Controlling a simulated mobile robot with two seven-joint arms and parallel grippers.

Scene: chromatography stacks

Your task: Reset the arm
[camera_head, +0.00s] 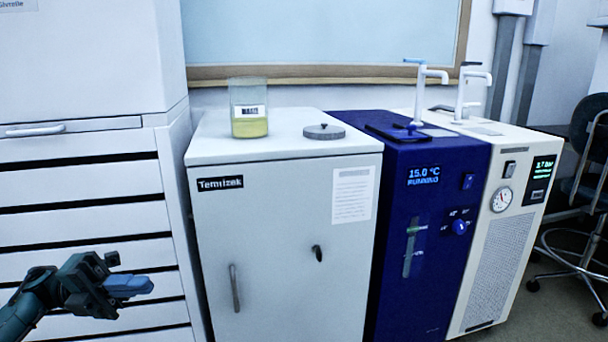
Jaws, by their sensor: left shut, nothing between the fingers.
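My left arm comes in at the lower left, with its left gripper (130,286) in front of the white drawer cabinet. The gripper is shut with nothing in it and points to the right. It is apart from the white Temrizek cabinet (275,255) to its right. My right gripper is not in view.
A glass jar (249,108) with yellow liquid and a grey disc-shaped lid (324,131) stand on the white cabinet. A blue chiller (420,240) and a cream unit (495,250) stand to the right. A stool (585,200) is at the far right, beside open floor.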

